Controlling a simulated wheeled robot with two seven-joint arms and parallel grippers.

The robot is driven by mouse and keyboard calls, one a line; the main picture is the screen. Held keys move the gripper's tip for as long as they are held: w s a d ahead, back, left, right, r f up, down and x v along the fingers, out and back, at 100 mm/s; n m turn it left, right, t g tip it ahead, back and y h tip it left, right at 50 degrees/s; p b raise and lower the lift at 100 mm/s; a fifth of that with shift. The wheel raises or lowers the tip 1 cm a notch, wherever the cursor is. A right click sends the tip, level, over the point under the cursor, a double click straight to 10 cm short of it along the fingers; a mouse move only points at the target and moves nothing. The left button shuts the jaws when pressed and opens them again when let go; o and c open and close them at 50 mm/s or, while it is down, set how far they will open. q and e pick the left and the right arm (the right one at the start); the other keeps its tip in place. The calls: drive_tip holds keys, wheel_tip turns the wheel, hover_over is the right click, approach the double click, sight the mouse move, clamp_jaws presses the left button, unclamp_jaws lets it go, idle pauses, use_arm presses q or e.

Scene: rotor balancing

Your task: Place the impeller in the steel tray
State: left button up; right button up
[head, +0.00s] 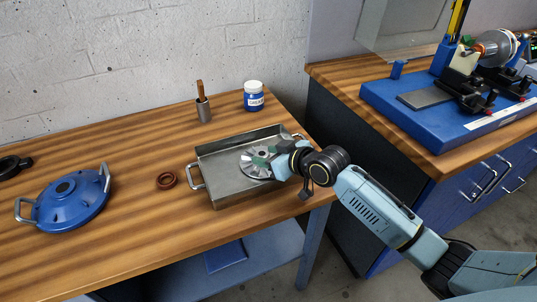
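The steel tray (222,184) sits on the wooden bench in the middle of the head view, with a handle at each end. The impeller (248,165), a grey bladed disc, is inside the tray toward its right part. My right gripper (263,163) reaches in from the right, over the tray's right side, with its fingertips at the impeller's middle. The fingers are small and partly hidden, so I cannot tell whether they are closed on it. Whether the impeller rests fully on the tray floor is also unclear. My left gripper is not in view.
A blue round housing with handles (72,200) and a brown ring (166,180) lie left of the tray. The balancing machine (440,105) is on the right bench.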

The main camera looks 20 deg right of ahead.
drive_tip(key=shift+o, duration=0.5)
drive_tip(key=shift+s+r, duration=0.1)
drive_tip(key=shift+r, duration=0.1)
drive_tip(key=p+v, duration=0.1)
drive_tip(key=v, duration=0.3)
drive_tip(key=shift+s+d, duration=0.1)
use_arm(q)
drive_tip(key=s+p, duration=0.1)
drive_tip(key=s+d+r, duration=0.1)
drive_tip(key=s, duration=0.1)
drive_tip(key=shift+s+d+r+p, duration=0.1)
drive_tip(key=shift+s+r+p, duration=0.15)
drive_tip(key=shift+p, duration=0.15)
use_arm(e)
drive_tip(key=v, duration=0.7)
drive_tip(key=shift+s, duration=0.2)
drive_tip(key=shift+d+r, duration=0.1)
drive_tip(key=shift+r, duration=0.1)
